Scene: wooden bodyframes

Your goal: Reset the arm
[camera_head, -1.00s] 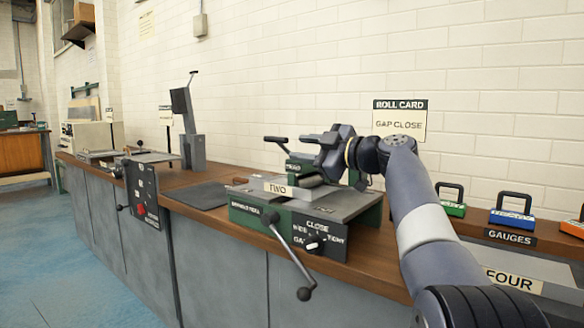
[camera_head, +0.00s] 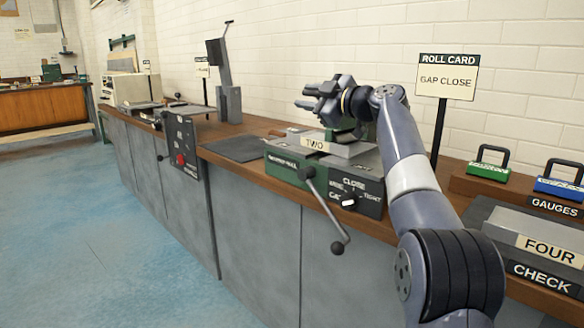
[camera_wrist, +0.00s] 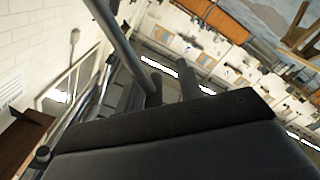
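My arm (camera_head: 407,165) rises from the lower right and bends at its top towards the left. My gripper (camera_head: 304,97) is at the arm's end, above the green-and-grey machine (camera_head: 283,167) marked TWO. Its two fingers point left, with a gap between them and nothing seen in it. In the wrist view the two dark fingers (camera_wrist: 165,75) also stand apart, against a tilted view of the room. Part of the machine's top is hidden behind my gripper and arm.
The machine's lever (camera_head: 324,213) sticks out over the bench front. A ROLL CARD sign (camera_head: 447,77) stands behind my arm. Green (camera_head: 488,170) and blue (camera_head: 560,187) gauges and a FOUR block (camera_head: 548,246) lie right. A grey upright device (camera_head: 229,100) stands left. The blue floor (camera_head: 90,235) is clear.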

